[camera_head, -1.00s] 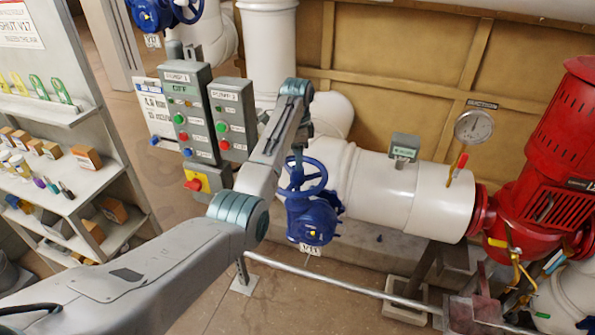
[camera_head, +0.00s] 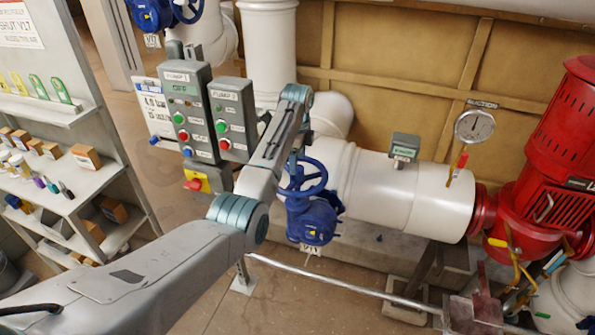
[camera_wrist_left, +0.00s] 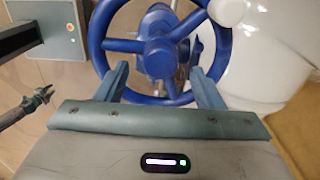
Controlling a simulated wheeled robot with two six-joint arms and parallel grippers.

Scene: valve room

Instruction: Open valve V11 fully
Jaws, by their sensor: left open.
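Valve V11 has a blue spoked handwheel (camera_head: 306,177) on a blue body (camera_head: 312,222), with a small tag (camera_head: 311,250) below, beside the white pipe. In the left wrist view the wheel (camera_wrist_left: 160,100) fills the upper middle, facing me. My left gripper (camera_wrist_left: 158,74) is open, its two fingers spread apart and overlapping the wheel's lower left and lower right rim. I cannot tell whether they touch it. In the head view my left forearm hides most of this gripper and part of the wheel. My right gripper is not in view.
Grey pump control boxes (camera_head: 191,120) stand left of the valve. A shelf (camera_head: 72,185) with small goods is at far left. A white pipe (camera_head: 400,195) runs right to a red pump (camera_head: 550,160). A low metal rail (camera_head: 330,285) crosses the floor in front. Another blue valve (camera_head: 158,12) is at the back.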

